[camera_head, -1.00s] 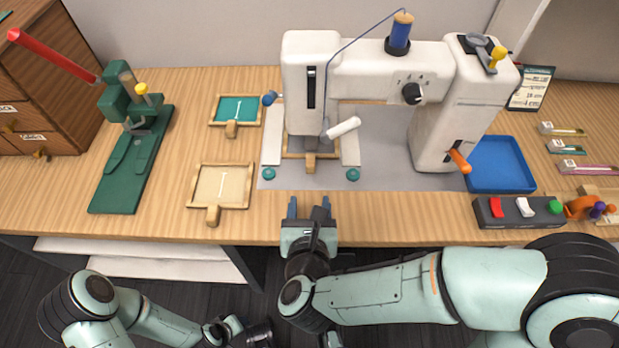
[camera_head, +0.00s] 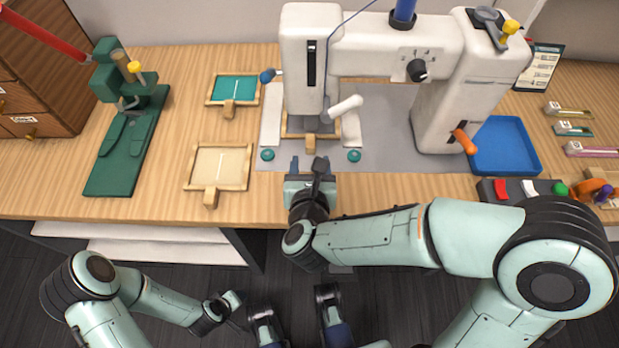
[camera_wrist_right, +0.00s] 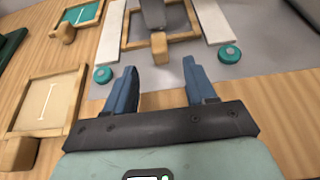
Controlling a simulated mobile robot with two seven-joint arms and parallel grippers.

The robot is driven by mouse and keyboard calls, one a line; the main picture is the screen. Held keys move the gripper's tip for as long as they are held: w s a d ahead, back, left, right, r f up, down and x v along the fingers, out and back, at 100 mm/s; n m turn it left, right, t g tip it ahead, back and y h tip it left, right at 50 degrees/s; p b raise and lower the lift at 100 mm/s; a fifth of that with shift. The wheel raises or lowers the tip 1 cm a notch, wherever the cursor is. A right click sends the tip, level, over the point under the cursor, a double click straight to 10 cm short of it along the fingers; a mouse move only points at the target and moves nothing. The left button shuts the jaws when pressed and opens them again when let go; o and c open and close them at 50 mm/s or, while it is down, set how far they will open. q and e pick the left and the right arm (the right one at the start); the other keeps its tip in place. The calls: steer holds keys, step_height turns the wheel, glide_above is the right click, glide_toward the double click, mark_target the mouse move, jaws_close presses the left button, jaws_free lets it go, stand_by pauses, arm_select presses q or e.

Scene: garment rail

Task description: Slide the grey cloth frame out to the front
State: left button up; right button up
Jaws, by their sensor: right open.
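The grey cloth frame (camera_head: 292,126) is a wooden frame under the sewing machine's head, between two white strips. Much of it is hidden by the machine. Its wooden handle (camera_head: 310,144) points to the front and also shows in the right wrist view (camera_wrist_right: 159,48). My right gripper (camera_head: 308,165) is open and empty, just in front of the handle. In the wrist view its blue fingers (camera_wrist_right: 160,72) point at the handle, which lines up with the gap between them. My left gripper (camera_head: 229,304) is low, off the table's front; its jaws are unclear.
The white sewing machine (camera_head: 370,58) stands over the frame. Teal knobs (camera_head: 267,155) (camera_head: 354,155) flank the handle. A cream cloth frame (camera_head: 219,167) and a teal cloth frame (camera_head: 233,90) lie left. A blue tray (camera_head: 505,147) and a switch box (camera_head: 508,190) are right.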

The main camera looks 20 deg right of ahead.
mark_target(311, 149)
steer(key=x, duration=0.6)
steer(key=shift+a+b, duration=0.1)
steer(key=shift+b, duration=0.3)
steer(key=shift+w+d+f, duration=0.2)
steer(key=shift+w+f, duration=0.05)
steer(key=shift+w, duration=0.3)
jaws_close()
